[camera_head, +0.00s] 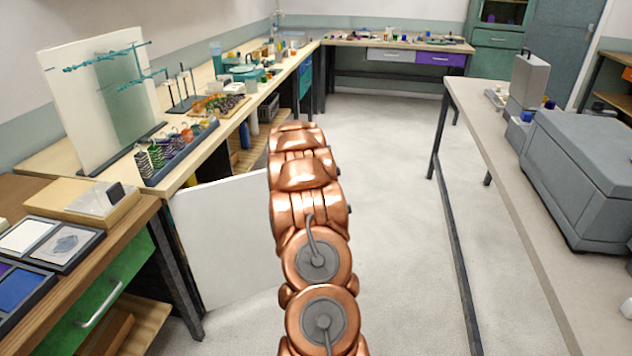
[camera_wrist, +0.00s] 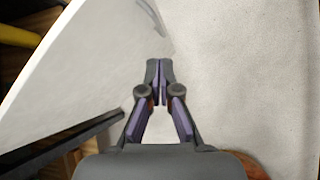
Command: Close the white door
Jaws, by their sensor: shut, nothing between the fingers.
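The white door (camera_head: 225,240) stands open under the left bench, swung out over the floor. Its right part is hidden behind my copper arm. In the wrist view the door (camera_wrist: 85,70) is a large pale panel filling the upper left. My gripper (camera_wrist: 158,66) is shut and empty, with its fingertips together just right of the door's face. I cannot tell whether they touch it. The gripper is hidden in the head view.
A green drawer (camera_head: 105,300) with a handle is at the lower left, near the door. A long table (camera_head: 490,130) with a grey case (camera_head: 580,175) runs along the right. Pale floor (camera_head: 400,180) between the benches is clear. A dark bar (camera_wrist: 70,140) lies left of the gripper.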

